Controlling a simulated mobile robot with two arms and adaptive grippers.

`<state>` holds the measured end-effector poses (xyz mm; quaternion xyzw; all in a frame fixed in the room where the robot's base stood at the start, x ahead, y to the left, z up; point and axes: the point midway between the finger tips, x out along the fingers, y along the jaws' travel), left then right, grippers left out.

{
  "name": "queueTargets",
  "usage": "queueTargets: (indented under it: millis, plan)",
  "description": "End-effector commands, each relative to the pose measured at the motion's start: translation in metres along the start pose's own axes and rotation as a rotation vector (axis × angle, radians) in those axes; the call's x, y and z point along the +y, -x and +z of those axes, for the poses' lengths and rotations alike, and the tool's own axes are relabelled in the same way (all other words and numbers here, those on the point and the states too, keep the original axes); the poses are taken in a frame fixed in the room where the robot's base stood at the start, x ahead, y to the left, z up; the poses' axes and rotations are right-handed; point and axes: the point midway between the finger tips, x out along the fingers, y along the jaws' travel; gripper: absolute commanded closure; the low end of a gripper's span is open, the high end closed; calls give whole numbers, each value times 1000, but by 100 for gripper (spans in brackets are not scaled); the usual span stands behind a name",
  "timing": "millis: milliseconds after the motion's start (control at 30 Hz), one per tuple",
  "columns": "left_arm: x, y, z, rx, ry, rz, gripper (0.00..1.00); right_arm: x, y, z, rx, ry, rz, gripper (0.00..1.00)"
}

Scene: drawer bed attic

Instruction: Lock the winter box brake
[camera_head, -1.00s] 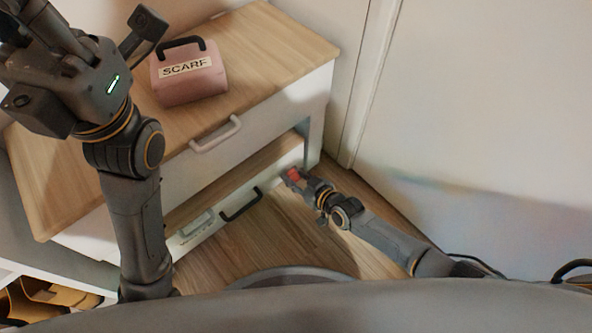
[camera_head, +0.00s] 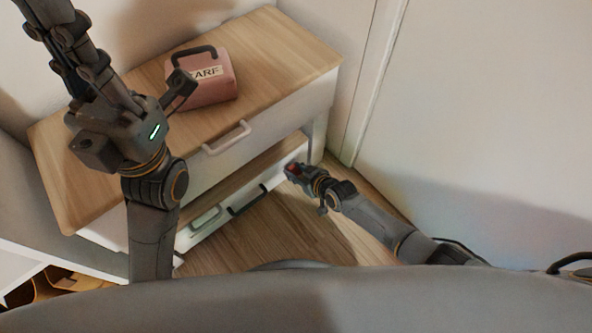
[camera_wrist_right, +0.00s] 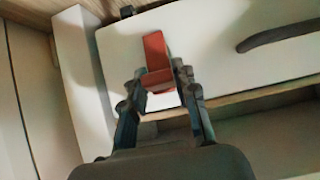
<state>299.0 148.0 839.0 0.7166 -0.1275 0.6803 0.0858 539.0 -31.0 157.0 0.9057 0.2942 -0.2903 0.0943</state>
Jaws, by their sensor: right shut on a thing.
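A low white drawer-like box (camera_head: 222,208) with a black handle (camera_head: 247,199) stands at floor level under the wooden-topped cabinet. A red lever (camera_wrist_right: 153,48) sits on its white front in the right wrist view, at the end away from the label. My right gripper (camera_wrist_right: 160,84) is shut on the lower part of this red lever. In the head view my right gripper (camera_head: 293,170) is at the box's right end, and the lever is mostly hidden.
The cabinet's wooden top (camera_head: 280,55) carries a pink case (camera_head: 205,90) labelled SCARF. A closed drawer with a pale handle (camera_head: 226,138) is above the box. A white wall or door (camera_head: 480,110) stands at the right. Bare wooden floor (camera_head: 265,235) lies before the box.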

Motion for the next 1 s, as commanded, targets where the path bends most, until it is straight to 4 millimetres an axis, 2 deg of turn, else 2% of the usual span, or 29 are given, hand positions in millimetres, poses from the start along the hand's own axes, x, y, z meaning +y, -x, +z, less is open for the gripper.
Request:
queueTargets:
  millis: [33,67,167,467,633,767,1000]
  plan:
    - [0,0,0,0,0,0,100,0,0,1,-2,0,0,100]
    - [0,0,0,0,0,0,100,0,0,1,-2,0,0,67]
    - [0,0,0,0,0,0,100,0,0,1,-1,0,0,47]
    - [0,-1,0,0,-1,1,100,0,0,0,0,0,0,47]
    - [0,-1,0,1,-1,1,100,-1,8,2,0,-2,-2,47]
    - [0,-1,0,1,0,1,100,-1,25,2,0,-2,-2,47]
    - [0,0,0,0,0,0,100,0,69,2,-1,1,0,47]
